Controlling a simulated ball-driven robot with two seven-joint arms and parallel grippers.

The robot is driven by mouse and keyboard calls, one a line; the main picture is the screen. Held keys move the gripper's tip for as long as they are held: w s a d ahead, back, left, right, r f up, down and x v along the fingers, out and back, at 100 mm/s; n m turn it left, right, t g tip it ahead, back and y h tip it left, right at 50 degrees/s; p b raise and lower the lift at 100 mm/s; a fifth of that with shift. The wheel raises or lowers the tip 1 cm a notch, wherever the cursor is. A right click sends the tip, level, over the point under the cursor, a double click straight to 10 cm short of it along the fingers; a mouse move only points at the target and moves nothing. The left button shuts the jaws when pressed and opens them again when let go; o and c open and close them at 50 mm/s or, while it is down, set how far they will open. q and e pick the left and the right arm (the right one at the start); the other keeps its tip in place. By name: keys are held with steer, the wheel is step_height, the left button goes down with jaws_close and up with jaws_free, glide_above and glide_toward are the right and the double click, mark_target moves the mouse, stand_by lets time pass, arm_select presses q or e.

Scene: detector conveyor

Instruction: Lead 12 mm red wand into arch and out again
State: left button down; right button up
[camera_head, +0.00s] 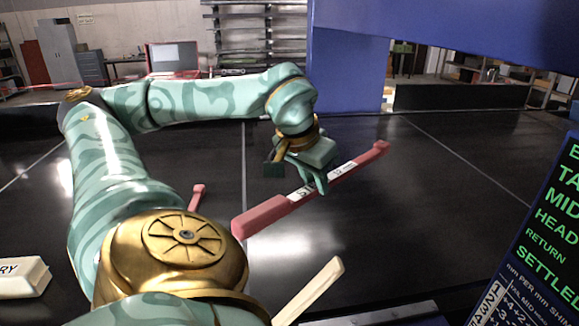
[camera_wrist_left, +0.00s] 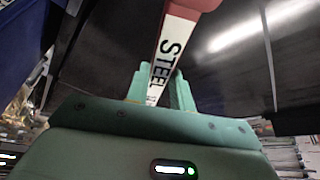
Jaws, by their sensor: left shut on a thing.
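The red wand (camera_head: 268,213) has a thick handle end, white labels and a square far tip. My left gripper (camera_head: 320,184) is shut on it near the middle and holds it slanted over the black belt, tip towards the arch. In the left wrist view the fingers (camera_wrist_left: 161,88) clasp the wand (camera_wrist_left: 188,8) at a white label reading STEEL. The blue arch (camera_head: 345,62) stands beyond, with a dark opening (camera_head: 455,97) under its beam. The wand tip appears in front of the arch; I cannot tell the exact gap. My right gripper is out of view.
A smaller red wand (camera_head: 197,197) lies on the belt (camera_head: 420,210), partly behind my arm. A cream wand (camera_head: 312,290) lies near the front. A cream block (camera_head: 22,277) sits at the left edge. A screen with green text (camera_head: 545,235) stands at the right.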

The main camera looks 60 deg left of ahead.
arm_select(q)
steer(key=w+d+p, duration=0.1)
steer(key=w+d, duration=0.2)
steer(key=w, duration=0.8)
steer(key=w+d+p, duration=0.1)
steer(key=w+d, duration=0.2)
steer(key=w, duration=0.8)
steer(key=s+a+p, duration=0.3)
steer(key=s, duration=1)
steer(key=s+a+p, duration=0.3)
steer(key=s+a, duration=0.1)
steer(key=s, duration=0.9)
steer(key=s+a+p, duration=0.3)
steer(key=s+a, duration=0.1)
steer(key=s, duration=0.9)
